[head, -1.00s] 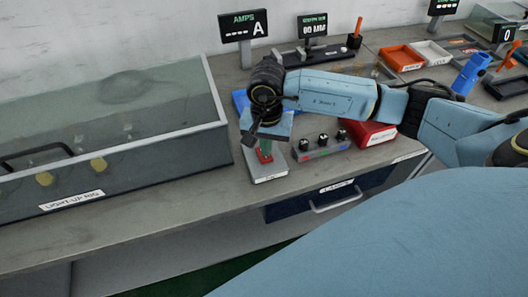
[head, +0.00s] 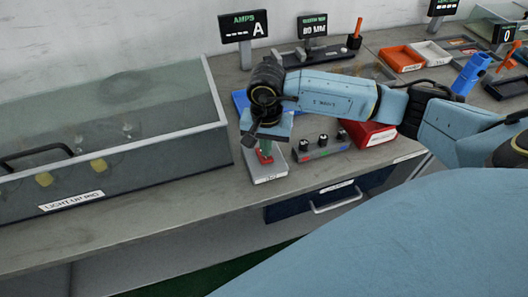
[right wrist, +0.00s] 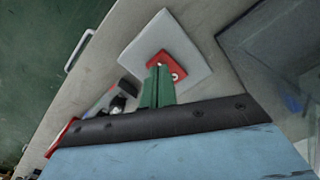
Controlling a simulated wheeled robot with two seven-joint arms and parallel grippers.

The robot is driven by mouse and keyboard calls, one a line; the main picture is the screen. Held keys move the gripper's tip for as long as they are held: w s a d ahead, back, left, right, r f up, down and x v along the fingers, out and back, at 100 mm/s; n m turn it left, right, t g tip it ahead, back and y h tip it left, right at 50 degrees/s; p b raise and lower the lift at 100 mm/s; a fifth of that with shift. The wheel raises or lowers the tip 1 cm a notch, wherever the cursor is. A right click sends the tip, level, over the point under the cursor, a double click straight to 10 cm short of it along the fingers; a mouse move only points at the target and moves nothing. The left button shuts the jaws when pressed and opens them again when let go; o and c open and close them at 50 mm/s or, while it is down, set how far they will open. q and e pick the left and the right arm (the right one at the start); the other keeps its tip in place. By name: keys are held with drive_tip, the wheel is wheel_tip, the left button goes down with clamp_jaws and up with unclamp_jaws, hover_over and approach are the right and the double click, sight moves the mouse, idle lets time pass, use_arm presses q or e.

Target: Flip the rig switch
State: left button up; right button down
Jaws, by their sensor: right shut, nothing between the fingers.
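The rig switch (head: 265,172) is a pale grey box with a red piece on top, at the front of the bench beside the light-up rig. In the right wrist view its grey plate (right wrist: 190,46) and red piece (right wrist: 181,61) lie just beyond the fingertips. My right gripper (head: 265,153) points down over the switch, its green fingers (right wrist: 158,82) shut with nothing between them. The fingertips are at or just over the red piece; I cannot tell whether they touch. The switch lever is hidden or too small to make out. My left gripper is not in view.
The glass-topped light-up rig (head: 130,165) fills the left of the bench. A grey block with black knobs (head: 321,148) and a red box (head: 370,134) stand right of the switch. A blue tray (head: 240,100) lies behind the gripper. The bench front between rig and switch is clear.

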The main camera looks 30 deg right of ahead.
drive_tip(key=shift+f+b, duration=0.9)
drive_tip(key=shift+f, duration=0.05)
idle(1.0)
drive_tip(key=shift+r, duration=0.15)
drive_tip(key=shift+r+p, duration=2)
drive_tip(key=shift+r, duration=1.4)
